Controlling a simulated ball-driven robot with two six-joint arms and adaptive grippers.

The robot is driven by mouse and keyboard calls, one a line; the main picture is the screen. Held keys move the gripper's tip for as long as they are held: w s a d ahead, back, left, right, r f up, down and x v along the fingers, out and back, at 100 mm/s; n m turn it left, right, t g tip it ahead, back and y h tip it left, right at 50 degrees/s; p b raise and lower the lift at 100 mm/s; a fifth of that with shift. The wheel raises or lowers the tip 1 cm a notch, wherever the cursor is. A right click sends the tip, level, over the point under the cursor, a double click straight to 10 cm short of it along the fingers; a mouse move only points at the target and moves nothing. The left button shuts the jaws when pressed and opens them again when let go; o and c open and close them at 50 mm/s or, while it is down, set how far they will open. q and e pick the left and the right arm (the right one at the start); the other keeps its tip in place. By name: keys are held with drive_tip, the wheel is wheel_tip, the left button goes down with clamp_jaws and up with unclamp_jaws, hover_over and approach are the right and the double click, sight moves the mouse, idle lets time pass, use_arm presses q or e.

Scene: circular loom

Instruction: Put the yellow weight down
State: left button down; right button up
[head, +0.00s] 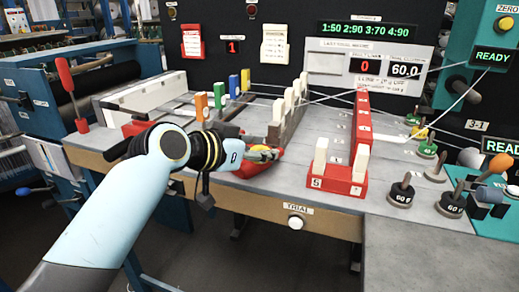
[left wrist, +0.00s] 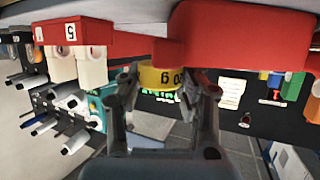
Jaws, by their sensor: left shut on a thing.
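The yellow weight (left wrist: 160,76) is a short cylinder with dark markings, held between the fingertips of my left gripper (left wrist: 170,88) in the left wrist view. In the head view my left gripper (head: 262,154) reaches in from the left, low over the front edge of the table, and mostly hides the weight. A red piece (head: 256,168) lies right under and behind the fingertips, and it shows large beside the weight in the left wrist view (left wrist: 240,35). I cannot tell whether the weight touches it. My right gripper is not in view.
A red stand with white blocks (head: 337,178) stands right of the gripper. Dark weights (head: 400,192) and green weights (head: 428,150) stand on pegs farther right. Coloured blocks (head: 220,95) stand behind my arm. The grey tabletop at the front right (head: 430,250) is bare.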

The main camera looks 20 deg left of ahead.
use_arm(q)
drive_tip(key=c, duration=0.9)
unclamp_jaws()
drive_tip(key=shift+f, duration=0.1)
drive_tip(key=v, duration=1.1)
drive_tip(key=s+a+f+n+g+y, duration=0.1)
drive_tip(key=a+f+n+g+y, duration=0.15)
drive_tip(key=f, duration=0.95)
drive_tip(key=s+a+f+n+g+y, duration=0.1)
drive_tip(key=a+f, duration=0.3)
drive_tip(key=f, duration=0.7)
drive_tip(key=s+a+f+n+g+y, duration=0.1)
drive_tip(key=s+a+f+g, duration=0.1)
drive_tip(key=s+f, duration=1)
drive_tip(key=s+a+f+g+y, duration=0.2)
drive_tip(key=s+f+g, duration=0.1)
drive_tip(key=s+f, duration=0.8)
wheel_tip(320, 180, down, 3)
drive_tip(key=shift+s+a+f+n, duration=0.2)
drive_tip(key=shift+s+a+n, duration=0.05)
drive_tip(key=shift+s+n, duration=0.15)
drive_tip(key=shift+o, duration=0.4)
drive_tip(key=s+f+g, duration=0.1)
drive_tip(key=s+f, duration=0.2)
drive_tip(key=s, duration=0.6)
drive_tip(key=s+f+g, duration=0.1)
drive_tip(key=s+f, duration=0.2)
drive_tip(key=s, duration=0.6)
drive_tip(key=shift+d+g, duration=0.3)
drive_tip(key=shift+g, duration=0.05)
